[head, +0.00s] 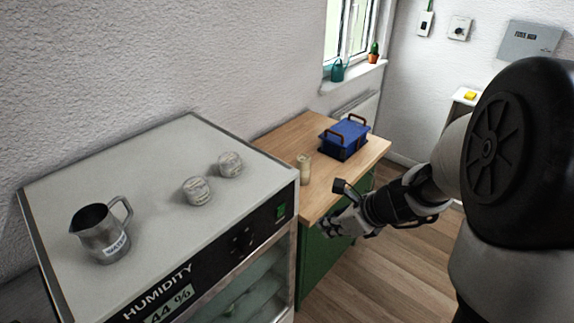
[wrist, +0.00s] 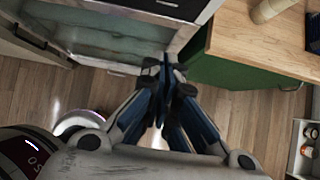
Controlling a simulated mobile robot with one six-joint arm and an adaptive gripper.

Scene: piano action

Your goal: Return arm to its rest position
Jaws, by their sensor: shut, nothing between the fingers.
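Whether the fingertips touch the cabinet front cannot be told.
The humidity cabinet (head: 130,150) carries a metal jug (head: 97,238) and two round jars (head: 196,190). The wooden counter (head: 290,138) carries a blue box (head: 343,142) and a beige cup (head: 304,168). In the wrist view an open cabinet door (wrist: 30,38) stands at left. Floor (head: 420,262) is clear at right.

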